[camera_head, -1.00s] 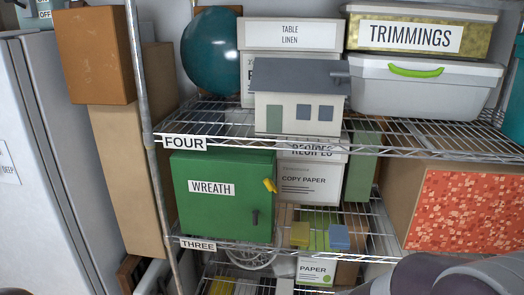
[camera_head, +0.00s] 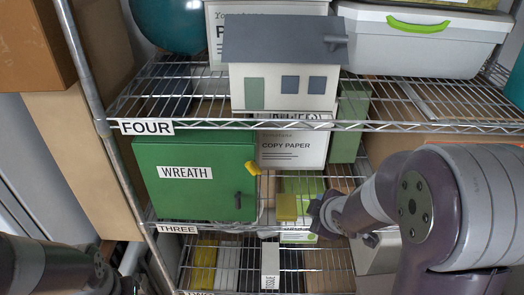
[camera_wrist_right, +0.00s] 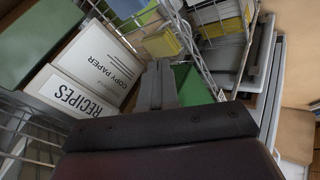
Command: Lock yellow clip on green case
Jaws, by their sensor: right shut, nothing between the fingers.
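The green case (camera_head: 195,205) with the WREATH label stands on the wire shelf, its front facing me. A yellow clip (camera_head: 253,168) sticks out at its upper right edge, tilted. A dark handle is lower on the front. My right gripper (camera_head: 318,215) is to the right of and below the clip, apart from it, in the head view. In the right wrist view its fingers (camera_wrist_right: 158,83) are together and empty, with a green surface, likely the case (camera_wrist_right: 192,86), beside them; the clip cannot be made out there. My left gripper (camera_head: 122,284) is at the lower left edge, its fingers unclear.
A yellow box (camera_head: 287,207) sits right of the case, close to my right gripper. The copy paper box (camera_head: 292,150) stands behind. The upper wire shelf (camera_head: 300,124) with a model house (camera_head: 280,75) is above. A metal post (camera_head: 95,110) stands left.

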